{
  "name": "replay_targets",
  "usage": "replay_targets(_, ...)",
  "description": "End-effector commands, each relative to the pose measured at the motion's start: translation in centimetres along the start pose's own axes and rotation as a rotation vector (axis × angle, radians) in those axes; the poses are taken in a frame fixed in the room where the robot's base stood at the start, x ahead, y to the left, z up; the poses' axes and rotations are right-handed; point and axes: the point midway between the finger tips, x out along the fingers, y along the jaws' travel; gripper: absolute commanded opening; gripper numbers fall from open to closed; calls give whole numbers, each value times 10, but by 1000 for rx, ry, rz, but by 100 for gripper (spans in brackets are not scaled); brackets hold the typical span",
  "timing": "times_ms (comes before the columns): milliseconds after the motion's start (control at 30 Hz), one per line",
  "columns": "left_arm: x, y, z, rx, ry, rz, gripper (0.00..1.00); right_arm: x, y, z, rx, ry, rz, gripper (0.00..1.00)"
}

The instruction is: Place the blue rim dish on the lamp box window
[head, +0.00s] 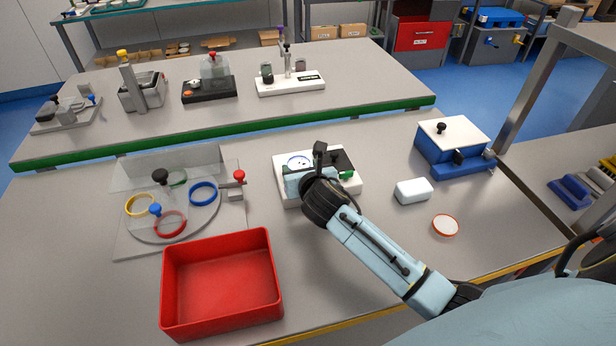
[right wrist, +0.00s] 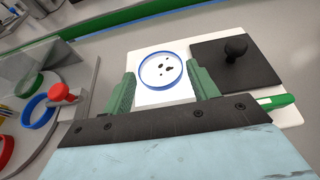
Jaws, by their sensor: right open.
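The blue rim dish (right wrist: 162,70), with dark spots inside, lies flat on the pale window (right wrist: 150,97) of the white lamp box (right wrist: 222,22). Part of the dish (head: 297,160) also shows in the head view, just beyond my gripper. My right gripper (right wrist: 163,90) is open over the lamp box (head: 285,200), its green fingers on either side of the dish with gaps visible. In the head view the right gripper (head: 302,178) hides much of the window. My left gripper is not in view.
Left of the lamp box stands a round carrier with coloured rings (head: 203,194) under clear panels and a red knob (head: 239,175). A red tub (head: 220,285) is in front. A blue box (head: 452,140), white block (head: 413,191) and orange-rimmed dish (head: 445,225) stand right.

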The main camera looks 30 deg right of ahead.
Motion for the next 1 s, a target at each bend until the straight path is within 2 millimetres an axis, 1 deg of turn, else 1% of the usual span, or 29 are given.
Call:
replay_targets(300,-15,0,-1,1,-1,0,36,-63,0,0,-3,2,3,59)
replay_targets(500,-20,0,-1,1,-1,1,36,-97,0,0,-3,2,1,59)
replay_targets(600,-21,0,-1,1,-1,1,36,-107,0,0,-2,2,1,59)
replay_targets(700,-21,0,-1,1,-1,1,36,-112,0,0,-1,1,0,59)
replay_targets(1000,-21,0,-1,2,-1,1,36,-114,0,0,-1,1,0,59)
